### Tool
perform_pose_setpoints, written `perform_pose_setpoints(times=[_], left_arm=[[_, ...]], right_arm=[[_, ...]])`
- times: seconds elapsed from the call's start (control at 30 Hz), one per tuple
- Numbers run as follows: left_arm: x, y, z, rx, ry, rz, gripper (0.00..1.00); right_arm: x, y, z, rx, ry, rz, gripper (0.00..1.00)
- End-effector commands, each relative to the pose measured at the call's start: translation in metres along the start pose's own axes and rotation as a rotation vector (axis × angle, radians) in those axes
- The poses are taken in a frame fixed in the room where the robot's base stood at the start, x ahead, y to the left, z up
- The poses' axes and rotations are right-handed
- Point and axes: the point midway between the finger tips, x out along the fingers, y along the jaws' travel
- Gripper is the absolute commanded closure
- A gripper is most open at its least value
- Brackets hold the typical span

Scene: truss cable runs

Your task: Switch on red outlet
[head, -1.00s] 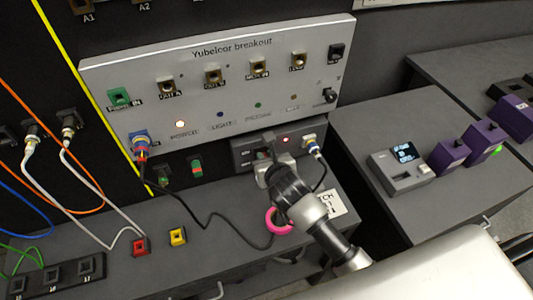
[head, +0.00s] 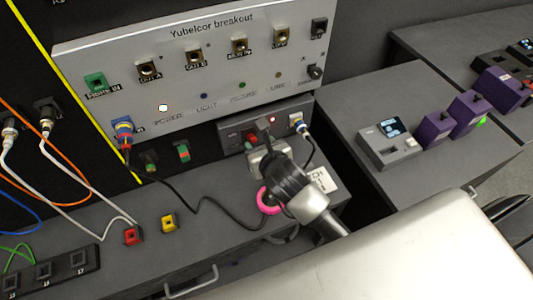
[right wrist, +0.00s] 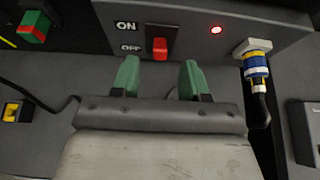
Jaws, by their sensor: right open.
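The grey outlet box (head: 232,133) sits below the large panel. The right wrist view shows its red switch (right wrist: 160,48) beside the labels ON and OFF; the red part is level with OFF. A small red lamp (right wrist: 215,30) glows to its right. A blue, white and yellow plug (right wrist: 256,68) sits in the box at the right. My right gripper (right wrist: 158,80) is open and empty, its green fingers in front of and below the switch, one to each side. In the head view my right gripper (head: 266,146) partly covers the box front. My left gripper is not in view.
The Yubelcor breakout panel (head: 190,65) stands above the box. A pink ring (head: 267,203) lies by my right arm.

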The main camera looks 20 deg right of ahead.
Motion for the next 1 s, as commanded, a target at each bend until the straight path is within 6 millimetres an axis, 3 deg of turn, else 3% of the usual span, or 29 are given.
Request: perform_pose_setpoints(times=[0.2,0.37,1.0], left_arm=[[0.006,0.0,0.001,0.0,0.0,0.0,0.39],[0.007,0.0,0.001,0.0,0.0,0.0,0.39],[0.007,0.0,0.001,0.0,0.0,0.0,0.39]], right_arm=[[-0.041,0.0,-0.001,-0.001,0.0,0.0,0.55],[-0.057,0.0,-0.001,0.0,0.0,0.0,0.55],[-0.061,-0.001,0.001,-0.004,-0.006,-0.003,0.55]])
